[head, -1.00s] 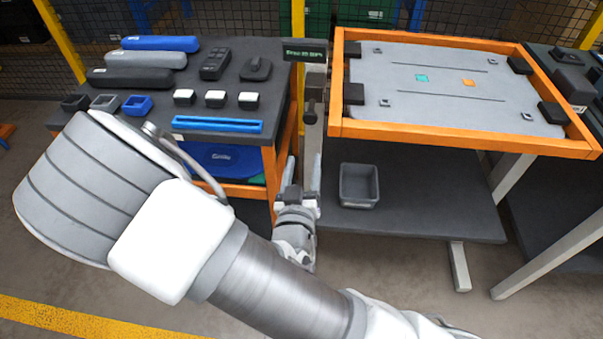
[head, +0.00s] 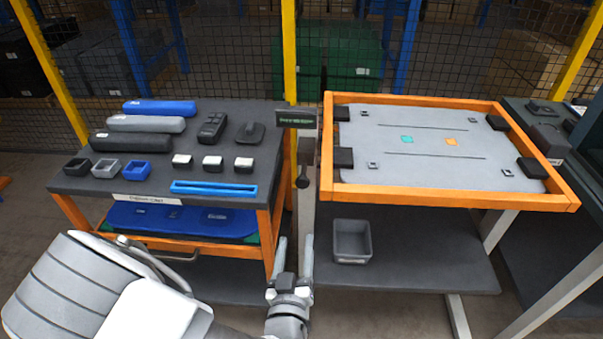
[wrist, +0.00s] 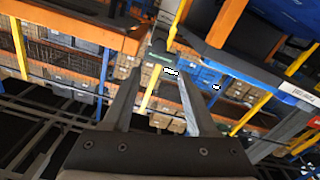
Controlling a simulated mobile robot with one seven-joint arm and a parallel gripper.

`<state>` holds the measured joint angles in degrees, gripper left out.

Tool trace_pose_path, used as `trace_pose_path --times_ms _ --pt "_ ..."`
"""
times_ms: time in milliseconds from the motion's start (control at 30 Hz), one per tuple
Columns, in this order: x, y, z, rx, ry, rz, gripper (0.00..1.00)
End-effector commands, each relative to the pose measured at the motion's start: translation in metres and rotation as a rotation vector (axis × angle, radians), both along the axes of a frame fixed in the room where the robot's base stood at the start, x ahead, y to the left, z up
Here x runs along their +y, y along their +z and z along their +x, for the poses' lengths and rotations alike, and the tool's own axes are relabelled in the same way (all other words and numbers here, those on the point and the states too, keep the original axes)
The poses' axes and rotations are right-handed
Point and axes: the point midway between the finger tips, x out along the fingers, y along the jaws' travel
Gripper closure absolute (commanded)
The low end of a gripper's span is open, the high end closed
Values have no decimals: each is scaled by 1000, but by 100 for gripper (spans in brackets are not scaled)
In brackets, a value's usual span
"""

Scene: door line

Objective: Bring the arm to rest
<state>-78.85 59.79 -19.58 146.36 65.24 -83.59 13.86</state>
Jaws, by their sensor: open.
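My gripper (head: 293,262) is low in the head view, between the dark-topped cart on the left and the orange-framed table on the right. Its two fingers point up and stand apart with nothing between them. In the wrist view my gripper (wrist: 155,80) also shows both fingers spread and empty. My arm fills the lower left of the head view; part of it is cut off by the frame's bottom edge.
The left cart (head: 68,183) carries cases, small bins and blocks. The orange-framed table (head: 450,196) stands right, above a lower shelf (head: 430,270) with a grey bin (head: 352,241). A small sign (head: 297,118) stands between them. A mesh fence (head: 240,60) runs behind.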

Motion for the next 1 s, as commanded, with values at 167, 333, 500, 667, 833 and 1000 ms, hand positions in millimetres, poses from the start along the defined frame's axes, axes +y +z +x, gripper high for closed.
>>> trace_pose_path --times_ms 167,333,500,667,833,1000 --pt "-1 -1 2 21 -12 17 42" --pt "-7 -10 15 169 -84 123 42" --pt "-8 -16 27 389 -149 279 42" --pt "-1 -7 33 567 -157 409 42" --pt "4 19 37 719 -124 517 42" --pt "1 59 36 831 -61 583 42"
